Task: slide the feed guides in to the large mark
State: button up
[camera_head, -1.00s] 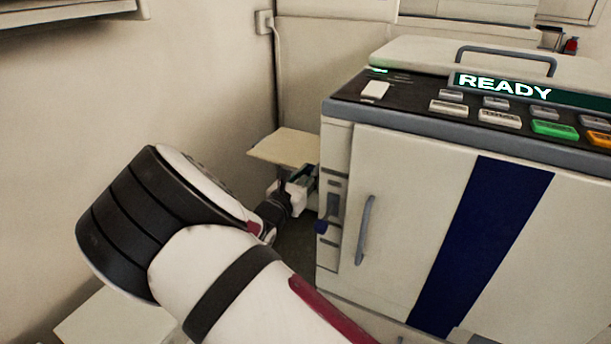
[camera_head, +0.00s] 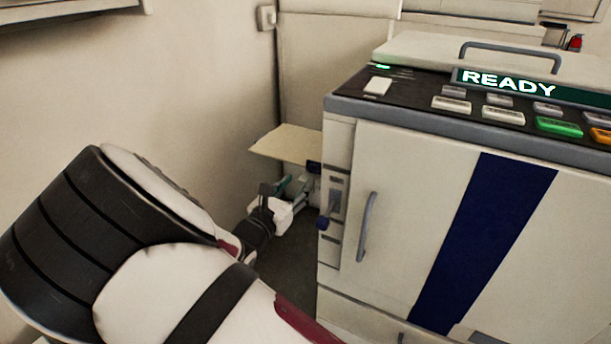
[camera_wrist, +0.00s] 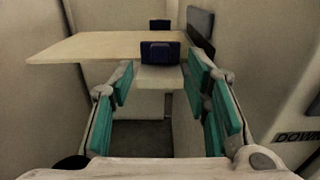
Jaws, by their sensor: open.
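The cream feed tray (camera_head: 283,145) sticks out from the left side of the copier and also shows in the wrist view (camera_wrist: 90,47). Two dark blue feed guides stand on it in the wrist view: a near guide (camera_wrist: 161,53) at the near edge and a far guide (camera_wrist: 160,25) at the far side. A dark blue piece beside the tray in the head view (camera_head: 314,167) looks like the near guide. My gripper (camera_wrist: 162,72) is open with teal pads, and also shows in the head view (camera_head: 290,187). The near guide appears beyond and between its fingers, apparently untouched. I cannot make out the large mark.
The copier (camera_head: 400,220) fills the right, its display reading READY. A dark grey plate (camera_wrist: 200,30) stands at the tray's right end. The wall lies to the left.

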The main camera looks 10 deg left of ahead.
jog(key=shift+v, duration=2.3)
jog(key=shift+s, duration=0.1)
